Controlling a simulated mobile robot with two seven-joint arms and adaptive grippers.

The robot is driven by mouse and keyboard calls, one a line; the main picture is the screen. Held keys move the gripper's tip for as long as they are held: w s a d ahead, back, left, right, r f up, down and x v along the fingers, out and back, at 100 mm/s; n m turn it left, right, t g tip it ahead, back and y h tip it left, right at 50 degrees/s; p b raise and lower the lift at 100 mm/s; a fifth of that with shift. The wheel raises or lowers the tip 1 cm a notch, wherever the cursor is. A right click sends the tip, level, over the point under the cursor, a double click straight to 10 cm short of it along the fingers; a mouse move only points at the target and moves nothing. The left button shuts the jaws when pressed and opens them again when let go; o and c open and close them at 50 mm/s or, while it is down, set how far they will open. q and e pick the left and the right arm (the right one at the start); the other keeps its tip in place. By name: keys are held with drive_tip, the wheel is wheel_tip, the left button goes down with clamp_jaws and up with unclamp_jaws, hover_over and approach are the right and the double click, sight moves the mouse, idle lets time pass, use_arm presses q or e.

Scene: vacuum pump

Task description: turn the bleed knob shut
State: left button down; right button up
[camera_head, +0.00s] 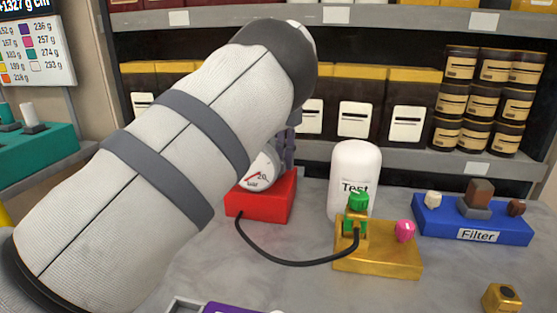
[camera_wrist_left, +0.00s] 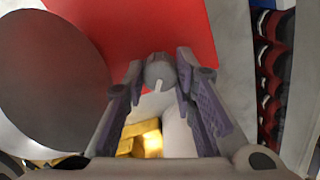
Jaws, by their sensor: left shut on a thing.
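A red pump block (camera_head: 262,197) stands on the bench with a round white gauge (camera_head: 262,168) on it. In the left wrist view, a small grey knob with a white pointer mark (camera_wrist_left: 159,70) sits over the red block (camera_wrist_left: 185,25); it appears to be the bleed knob. My left gripper (camera_wrist_left: 160,72) is shut on this knob, one finger on each side. In the head view my left gripper (camera_head: 287,150) is mostly hidden behind my forearm, and the knob is hidden there. My right gripper is not in view.
A black hose (camera_head: 290,262) runs from the red block to a gold block (camera_head: 378,260) with a green fitting (camera_head: 357,202) and pink knob (camera_head: 404,231). A white "Test" vessel (camera_head: 355,160) stands behind. A blue "Filter" tray (camera_head: 430,222) is at right. Shelves close off the back.

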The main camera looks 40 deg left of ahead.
use_arm(q)
drive_tip(key=m+p, duration=0.1)
drive_tip(key=m, duration=0.5)
drive_tip(key=shift+s, duration=0.1)
drive_tip(key=m, duration=0.4)
drive_tip(key=shift+m, duration=0.3)
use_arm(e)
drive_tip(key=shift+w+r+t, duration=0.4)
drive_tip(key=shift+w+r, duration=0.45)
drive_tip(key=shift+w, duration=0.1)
use_arm(q)
drive_tip(key=c, duration=1.3)
unclamp_jaws()
wheel_tip(320, 180, up, 8)
drive_tip(key=shift+f, duration=0.25)
